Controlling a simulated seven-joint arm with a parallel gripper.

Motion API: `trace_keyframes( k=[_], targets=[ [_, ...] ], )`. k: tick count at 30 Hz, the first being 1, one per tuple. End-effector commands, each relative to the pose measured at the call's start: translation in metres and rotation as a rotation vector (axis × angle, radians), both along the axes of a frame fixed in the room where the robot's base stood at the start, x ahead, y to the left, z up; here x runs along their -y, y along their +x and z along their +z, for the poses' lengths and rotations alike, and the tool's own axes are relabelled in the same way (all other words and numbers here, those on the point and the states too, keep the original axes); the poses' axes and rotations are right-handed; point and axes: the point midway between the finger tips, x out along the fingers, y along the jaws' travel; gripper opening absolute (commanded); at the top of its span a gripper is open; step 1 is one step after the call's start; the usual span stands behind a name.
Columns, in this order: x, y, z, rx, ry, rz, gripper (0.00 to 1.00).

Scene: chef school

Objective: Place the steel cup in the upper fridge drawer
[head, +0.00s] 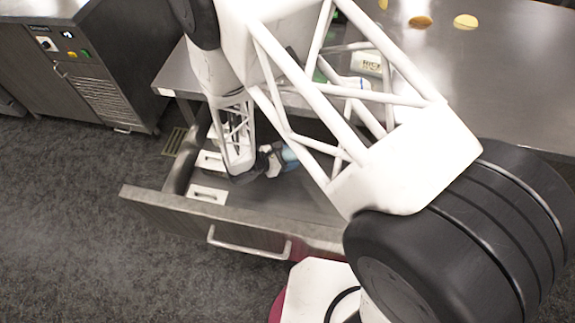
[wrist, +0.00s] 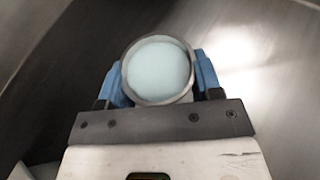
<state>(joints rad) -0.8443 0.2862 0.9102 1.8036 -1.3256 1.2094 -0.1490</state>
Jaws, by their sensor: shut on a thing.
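The steel cup (wrist: 157,70) shows in the wrist view as a round grey rim around a pale blue-white inside. My gripper (wrist: 160,82) has its blue-padded fingers on either side of the cup and is shut on it. In the head view my gripper (head: 275,160) reaches down inside the open drawer (head: 262,222); the cup is mostly hidden there by the gripper and my arm. Whether the cup touches the drawer floor cannot be told.
The pulled-out drawer has a bar handle (head: 250,243) at its front and white-labelled slots (head: 208,194) at its left. A steel counter (head: 500,75) lies above, with yellow and orange pieces (head: 465,21) and a white package (head: 367,63). A steel appliance (head: 85,65) stands at the left.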

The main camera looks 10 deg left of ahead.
Motion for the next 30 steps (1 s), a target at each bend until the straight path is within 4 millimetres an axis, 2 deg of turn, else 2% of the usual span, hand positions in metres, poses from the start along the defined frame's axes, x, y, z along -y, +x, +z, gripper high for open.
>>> trace_keyframes(
  k=[6, 20, 30],
  targets=[
    [0.000, 0.000, -0.018, 0.000, 0.000, 0.000, 0.33],
    [0.000, 0.000, -0.022, 0.000, 0.000, 0.000, 0.33],
    [0.000, 0.000, -0.051, -0.001, 0.000, 0.000, 0.33]
  ],
)
